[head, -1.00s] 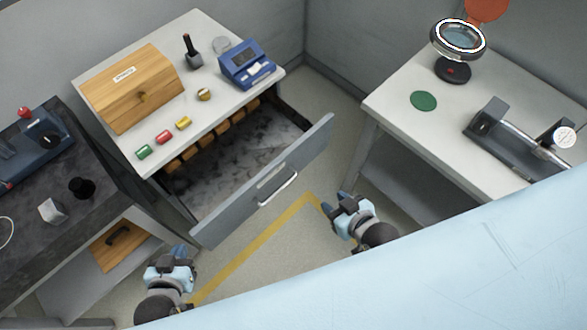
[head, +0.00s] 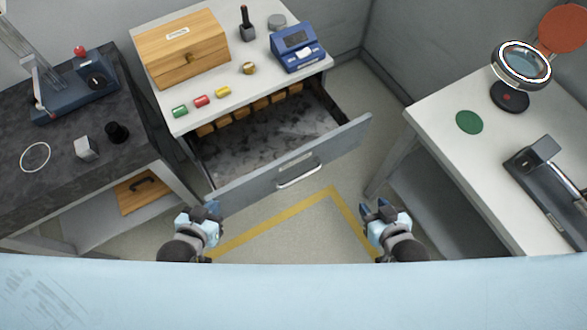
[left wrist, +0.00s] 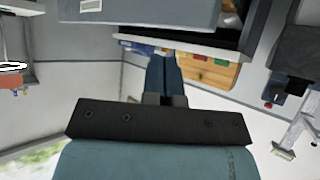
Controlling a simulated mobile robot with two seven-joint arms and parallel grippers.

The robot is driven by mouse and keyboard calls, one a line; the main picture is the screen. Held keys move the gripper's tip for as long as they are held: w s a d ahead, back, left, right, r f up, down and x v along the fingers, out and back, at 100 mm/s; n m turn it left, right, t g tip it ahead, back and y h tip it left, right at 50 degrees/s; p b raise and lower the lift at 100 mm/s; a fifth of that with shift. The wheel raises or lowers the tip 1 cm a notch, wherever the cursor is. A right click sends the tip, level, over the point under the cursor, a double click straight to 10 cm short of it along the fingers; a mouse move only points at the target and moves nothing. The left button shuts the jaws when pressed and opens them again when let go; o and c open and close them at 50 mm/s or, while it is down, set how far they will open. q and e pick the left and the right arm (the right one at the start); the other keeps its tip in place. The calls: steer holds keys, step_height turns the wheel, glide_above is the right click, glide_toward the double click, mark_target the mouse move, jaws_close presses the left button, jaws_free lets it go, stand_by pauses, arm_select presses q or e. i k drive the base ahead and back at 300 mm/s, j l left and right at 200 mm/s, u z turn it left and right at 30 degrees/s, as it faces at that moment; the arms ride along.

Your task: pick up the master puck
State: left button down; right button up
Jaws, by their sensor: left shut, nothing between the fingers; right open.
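No label marks the master puck. Round candidates on the drawer cabinet top are a grey disc (head: 277,21) at the back and a small brass piece (head: 249,68) near the middle; I cannot tell which is meant. A flat green disc (head: 469,122) lies on the right table. My left gripper (head: 198,211) is shut and empty, low in front of the cabinet, left of the open drawer (head: 290,160). The closed fingers also show in the left wrist view (left wrist: 165,75). My right gripper (head: 378,209) is open and empty, right of the drawer. Both are well apart from these objects.
The cabinet top (head: 225,110) also holds a wooden box (head: 182,50), a blue device (head: 298,48), a dark-handled stamp (head: 246,25) and red, green and yellow cylinders. A dark workbench (head: 60,180) stands left, a white table (head: 440,150) with a ring-lit magnifier (head: 521,65) right.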

mark_target(248, 67)
steer(key=i+u, duration=0.1)
steer(key=u, duration=0.4)
steer(key=i+l+u, duration=0.1)
steer(key=u, duration=0.35)
steer(key=i+l+u, duration=0.1)
steer(key=u, duration=0.4)
